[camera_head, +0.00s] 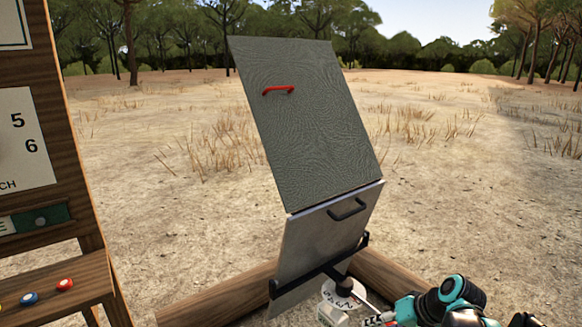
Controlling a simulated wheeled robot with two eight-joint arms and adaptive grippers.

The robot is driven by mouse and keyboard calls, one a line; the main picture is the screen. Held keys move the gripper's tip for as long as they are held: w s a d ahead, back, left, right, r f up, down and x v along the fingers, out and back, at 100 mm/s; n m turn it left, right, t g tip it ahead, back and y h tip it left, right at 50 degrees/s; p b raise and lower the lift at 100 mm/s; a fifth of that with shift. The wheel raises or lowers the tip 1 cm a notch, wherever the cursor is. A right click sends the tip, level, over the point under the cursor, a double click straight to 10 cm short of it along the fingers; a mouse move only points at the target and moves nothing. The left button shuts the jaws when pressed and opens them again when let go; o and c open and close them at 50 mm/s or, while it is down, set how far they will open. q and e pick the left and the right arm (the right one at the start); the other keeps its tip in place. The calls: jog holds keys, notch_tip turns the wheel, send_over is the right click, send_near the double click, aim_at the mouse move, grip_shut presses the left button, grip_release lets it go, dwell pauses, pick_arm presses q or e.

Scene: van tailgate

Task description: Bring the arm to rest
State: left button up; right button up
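My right arm (450,300), teal and black, shows at the bottom right corner. Its links are bent close together and cut off by the lower edge. I cannot make out the fingers of its gripper or whether they hold anything. My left arm and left gripper are not in view.
A tilted grey-green panel (315,130) with a red handle (278,90) stands above a lighter panel (320,240) with a black handle (347,209). A wooden board (60,130) with a shelf stands left. Logs (220,298) lie on dry ground.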

jog(key=s+a+t+h, duration=0.1)
jog(key=s+a+h, duration=0.1)
jog(key=s, duration=0.6)
jog(key=s+a+f+t+h, duration=0.1)
jog(key=s+a+h, duration=0.1)
jog(key=s, duration=0.7)
jog(key=shift+s+a+f+n+h, duration=0.2)
jog(key=shift+a+f+n+h, duration=0.1)
jog(key=shift+h, duration=0.2)
jog(key=shift+d, duration=0.1)
